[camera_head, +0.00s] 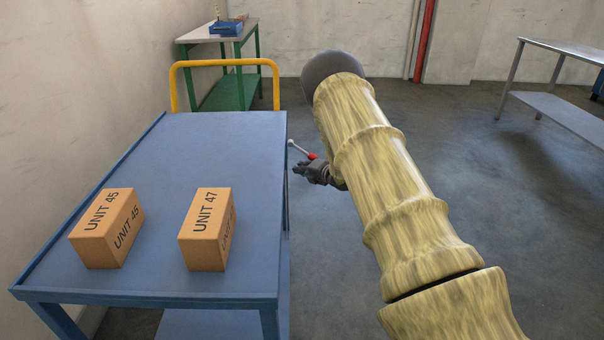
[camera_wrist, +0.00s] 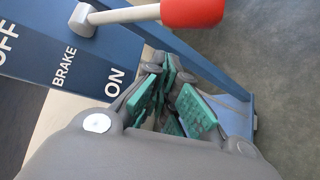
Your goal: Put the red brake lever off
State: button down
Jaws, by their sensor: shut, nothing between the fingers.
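The brake lever has a red grip (camera_wrist: 192,12) on a light metal rod (camera_wrist: 125,14). Its pivot (camera_wrist: 82,20) sits on a blue panel (camera_wrist: 45,68) printed OFF, BRAKE and ON. In the wrist view the rod runs from the pivot to the right, towards the ON side of the picture. In the head view the red grip (camera_head: 312,156) sticks out beside the cart's right edge. My gripper (camera_head: 311,171) is just below the grip there. In the wrist view my gripper (camera_wrist: 172,108), with green pads, is shut and empty, apart from the lever and below it.
The blue cart (camera_head: 205,145) has a yellow handle (camera_head: 225,63) at its far end. Boxes UNIT 45 (camera_head: 106,228) and UNIT 47 (camera_head: 207,229) stand on it. A green-legged table (camera_head: 215,36) is behind it and a metal table (camera_head: 560,98) at the right. The floor between is clear.

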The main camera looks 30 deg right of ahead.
jog(key=shift+s+d+r, duration=0.1)
jog(key=shift+d+r, duration=0.2)
jog(key=shift+d, duration=0.25)
jog(key=shift+d+r, duration=0.25)
jog(key=shift+d, duration=0.25)
